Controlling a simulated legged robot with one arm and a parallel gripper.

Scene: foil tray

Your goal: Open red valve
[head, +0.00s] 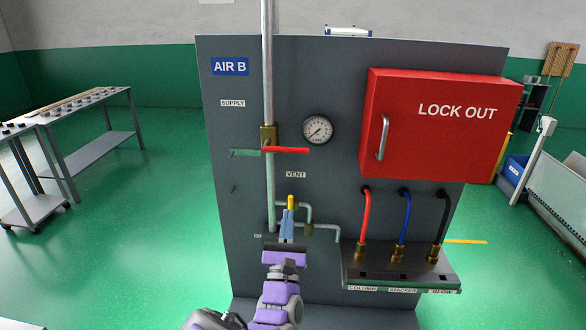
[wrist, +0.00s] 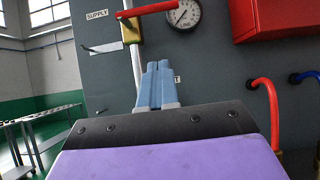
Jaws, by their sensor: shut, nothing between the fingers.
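The red valve handle (head: 287,150) lies level across the vertical supply pipe (head: 268,80), on a brass valve body (head: 268,134) below the SUPPLY label. In the wrist view the red handle (wrist: 150,9) shows at the top, reaching right from the brass body (wrist: 131,30). My gripper (head: 288,213) is below the handle, near the VENT label, with its blue fingers pointing up. In the wrist view the blue fingers (wrist: 157,68) are together and empty, apart from the handle. A yellow piece (head: 291,202) shows just above the fingertips in the head view.
A round gauge (head: 317,129) is right of the handle. A red LOCK OUT box (head: 437,122) juts out farther right. Red (head: 364,215), blue (head: 406,217) and black (head: 442,217) hoses rise from a ledge (head: 400,270). Thin vent pipes (head: 322,227) run beside my gripper.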

